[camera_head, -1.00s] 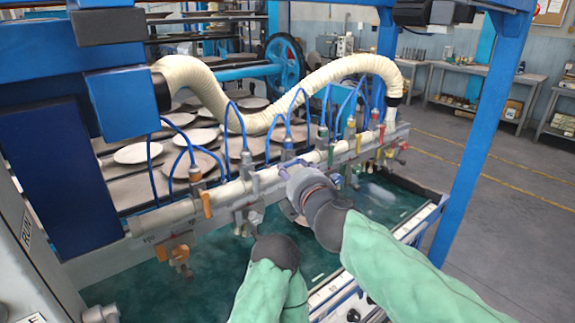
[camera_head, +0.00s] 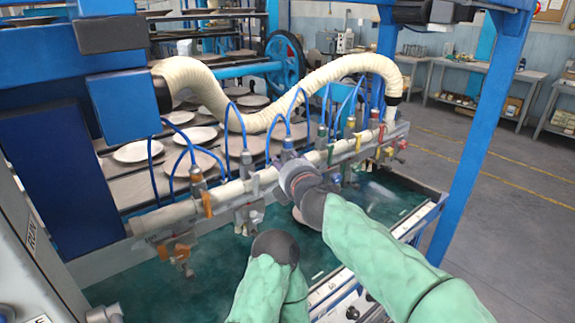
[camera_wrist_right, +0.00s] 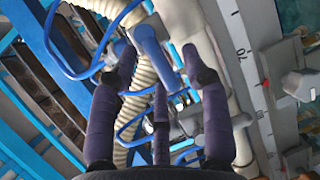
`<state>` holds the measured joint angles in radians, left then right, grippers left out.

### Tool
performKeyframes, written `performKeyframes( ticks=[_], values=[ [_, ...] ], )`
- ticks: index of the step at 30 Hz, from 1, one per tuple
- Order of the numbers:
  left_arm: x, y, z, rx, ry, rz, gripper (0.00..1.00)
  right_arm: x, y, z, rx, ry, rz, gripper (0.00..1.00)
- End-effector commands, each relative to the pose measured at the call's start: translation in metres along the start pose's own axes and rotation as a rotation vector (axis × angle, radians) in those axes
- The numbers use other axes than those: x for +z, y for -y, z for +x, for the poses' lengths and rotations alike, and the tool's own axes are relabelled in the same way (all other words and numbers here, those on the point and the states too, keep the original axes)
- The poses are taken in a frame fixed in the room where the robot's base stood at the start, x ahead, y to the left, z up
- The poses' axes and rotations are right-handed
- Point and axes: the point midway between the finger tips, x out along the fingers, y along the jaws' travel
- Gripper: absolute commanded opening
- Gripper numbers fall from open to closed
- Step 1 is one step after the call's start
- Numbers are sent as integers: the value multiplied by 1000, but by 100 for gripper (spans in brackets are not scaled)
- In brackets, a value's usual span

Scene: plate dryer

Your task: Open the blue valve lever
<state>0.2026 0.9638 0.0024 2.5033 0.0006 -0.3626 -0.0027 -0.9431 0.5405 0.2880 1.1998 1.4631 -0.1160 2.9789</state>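The blue valve lever (camera_wrist_right: 147,45) is at the upper middle of the right wrist view, on a fitting of the pale pipe. In the head view the blue valve (camera_head: 288,146) is midway along the pipe. My right gripper (camera_head: 286,172) is just in front of it, seen from behind. In the wrist view its dark fingers are spread, open and empty, with the lever beyond and between the fingertips. I cannot tell if any finger touches it. My left arm ends in a dark rounded joint low in the middle of the head view; its fingers do not show.
The pale pipe (camera_head: 232,190) carries several valves, with an orange lever (camera_head: 206,203) to the left and a red one (camera_head: 381,133) to the right. Thin blue hoses loop above it. A ribbed cream hose (camera_head: 330,75) arches behind. Green water lies below.

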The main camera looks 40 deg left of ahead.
Motion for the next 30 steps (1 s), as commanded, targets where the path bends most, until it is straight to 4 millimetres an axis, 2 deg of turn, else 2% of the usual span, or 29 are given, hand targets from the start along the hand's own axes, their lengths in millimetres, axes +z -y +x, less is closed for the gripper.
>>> performKeyframes(
  ticks=[1,5,11,19,30],
  values=[
    [0,0,0,0,0,0,40,0,0,0,0,0,0,36],
    [0,0,0,0,0,0,40,0,0,0,0,0,0,0],
    [0,0,1,0,0,0,40,0,1,0,1,1,-4,0],
    [-1,7,20,0,0,0,40,-2,7,1,41,21,-98,0],
    [-1,8,21,0,0,0,40,-2,9,2,83,42,-202,0]
  ],
)
